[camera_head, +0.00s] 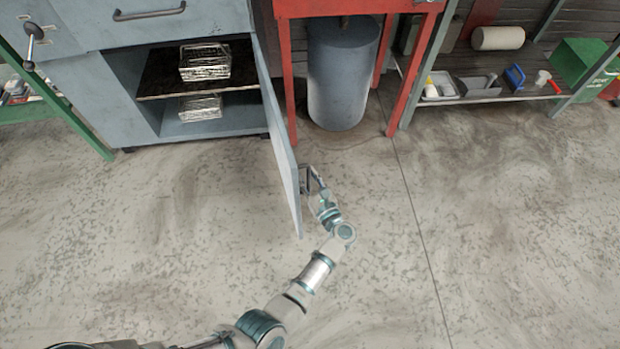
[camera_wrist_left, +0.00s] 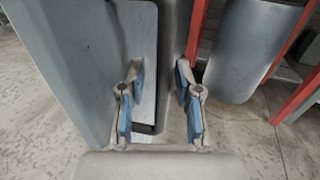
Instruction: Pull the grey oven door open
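The grey oven door (camera_head: 281,140) stands swung wide open and is seen nearly edge-on in the head view. The grey oven (camera_head: 95,95) behind it shows its open inside to the left of the door. My left gripper (camera_head: 309,179) is just right of the door, on its outer side, near the lower part. In the left wrist view my left gripper (camera_wrist_left: 160,85) has its two blue-padded fingers apart. A grey panel, seemingly the door (camera_wrist_left: 75,65), lies to the left and behind the left finger. Whether a finger touches the door cannot be told. My right gripper is not in view.
A red frame (camera_head: 284,75) and a grey cylinder (camera_head: 342,80) stand right of the door. A shelf (camera_head: 480,98) with tools is farther right. The floor in front is clear.

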